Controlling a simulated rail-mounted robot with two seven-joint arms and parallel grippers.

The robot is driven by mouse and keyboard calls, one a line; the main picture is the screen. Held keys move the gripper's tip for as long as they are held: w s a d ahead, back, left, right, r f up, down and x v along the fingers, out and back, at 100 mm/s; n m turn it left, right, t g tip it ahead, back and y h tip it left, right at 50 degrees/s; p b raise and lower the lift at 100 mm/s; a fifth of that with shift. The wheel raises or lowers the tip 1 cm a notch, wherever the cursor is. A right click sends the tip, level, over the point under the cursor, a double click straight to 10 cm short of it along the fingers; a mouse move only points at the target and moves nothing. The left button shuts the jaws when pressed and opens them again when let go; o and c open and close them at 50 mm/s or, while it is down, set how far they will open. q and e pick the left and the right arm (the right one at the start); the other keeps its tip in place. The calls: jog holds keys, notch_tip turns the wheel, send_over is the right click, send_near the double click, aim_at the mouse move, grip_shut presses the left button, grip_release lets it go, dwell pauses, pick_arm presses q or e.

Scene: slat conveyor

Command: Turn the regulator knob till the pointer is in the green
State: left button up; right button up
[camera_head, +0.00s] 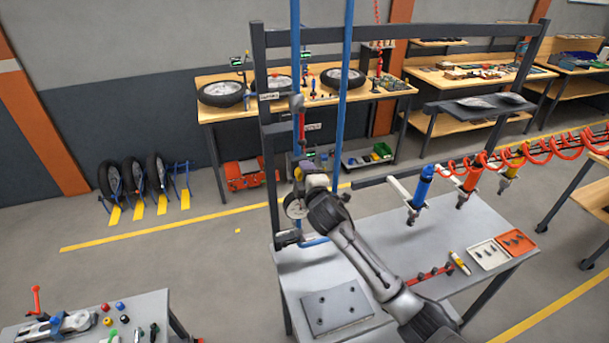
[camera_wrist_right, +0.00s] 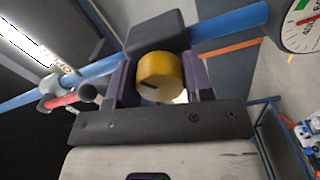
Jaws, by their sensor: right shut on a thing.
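The yellow regulator knob (camera_wrist_right: 160,72) sits between the two dark fingers of my right gripper (camera_wrist_right: 161,84), which is shut on it. The knob is on a dark regulator body (camera_wrist_right: 158,34) set in a blue pipe (camera_wrist_right: 228,22). A round white pressure gauge (camera_wrist_right: 302,28) is cut off at the top right of the right wrist view. A bit of green band and a red mark show on it; I cannot tell where the pointer stands. In the head view the gauge (camera_head: 294,206) is small, beside my right gripper (camera_head: 301,178). My left gripper is not in view.
A dark frame (camera_head: 262,110) rises around the grey bench (camera_head: 375,243). A red-handled valve (camera_head: 300,122) sits on the pipe above the regulator. Blue and orange tools (camera_head: 421,188) hang at the right. A grey plate (camera_head: 337,307) lies on the bench.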

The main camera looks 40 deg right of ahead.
dwell(0.3)
jog(key=o, duration=0.9)
jog(key=shift+s, duration=0.1)
jog(key=shift+s+a, duration=0.1)
jog(key=shift+s, duration=0.15)
jog(key=b+v, duration=0.2)
jog(key=v, duration=1.1)
jog(key=shift+s, duration=0.1)
